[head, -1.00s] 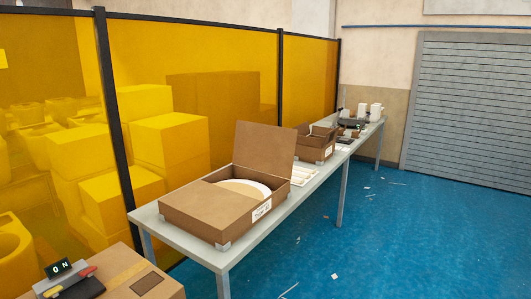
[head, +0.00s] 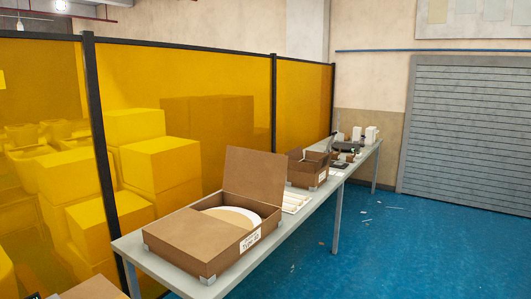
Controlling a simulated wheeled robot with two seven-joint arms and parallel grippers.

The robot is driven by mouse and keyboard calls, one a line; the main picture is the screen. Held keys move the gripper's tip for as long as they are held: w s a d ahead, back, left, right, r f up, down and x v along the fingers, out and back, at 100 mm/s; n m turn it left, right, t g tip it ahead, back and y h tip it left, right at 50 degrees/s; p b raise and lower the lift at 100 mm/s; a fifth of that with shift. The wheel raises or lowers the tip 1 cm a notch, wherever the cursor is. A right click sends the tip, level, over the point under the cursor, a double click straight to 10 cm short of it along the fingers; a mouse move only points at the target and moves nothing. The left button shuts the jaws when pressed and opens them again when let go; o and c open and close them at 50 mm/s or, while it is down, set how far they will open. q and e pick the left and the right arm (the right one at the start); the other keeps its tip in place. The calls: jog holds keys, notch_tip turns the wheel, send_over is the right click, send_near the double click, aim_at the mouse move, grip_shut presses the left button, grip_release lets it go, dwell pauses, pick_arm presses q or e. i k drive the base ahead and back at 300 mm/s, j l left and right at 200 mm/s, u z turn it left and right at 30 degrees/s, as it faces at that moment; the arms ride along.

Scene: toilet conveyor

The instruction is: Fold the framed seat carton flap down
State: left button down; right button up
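The framed seat carton (head: 205,258) is a shallow brown box on the near part of the long grey table. Its near-left part is covered by a flat brown panel (head: 193,235). A second brown flap (head: 253,174) stands up, leaning back a little, at the far-right end. A round white seat (head: 236,213) shows in the uncovered part between them. A white label (head: 250,240) with dark print is on the carton's right-hand side. Neither of my grippers is in view.
Behind the carton on the long grey table (head: 292,221) are white strips (head: 296,201), another open brown carton (head: 307,174) and small white items at the far end. A yellow translucent partition (head: 230,115) runs along the table's left. Blue floor (head: 400,250) with scraps lies open at right.

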aim_at(257, 175)
jog(key=i+l, duration=0.35)
jog(key=i+l+u, duration=0.1)
jog(key=i+l, duration=0.25)
jog(key=l, duration=0.2)
jog(key=i+l, duration=0.7)
jog(key=l, duration=0.25)
jog(key=i+l+u, duration=0.1)
jog(key=i+l, duration=0.55)
jog(key=l, duration=0.3)
jog(key=i+l+u, duration=0.1)
jog(key=i+l, duration=0.2)
jog(key=l, duration=0.2)
jog(key=i+l, duration=0.35)
jog(key=l, duration=0.15)
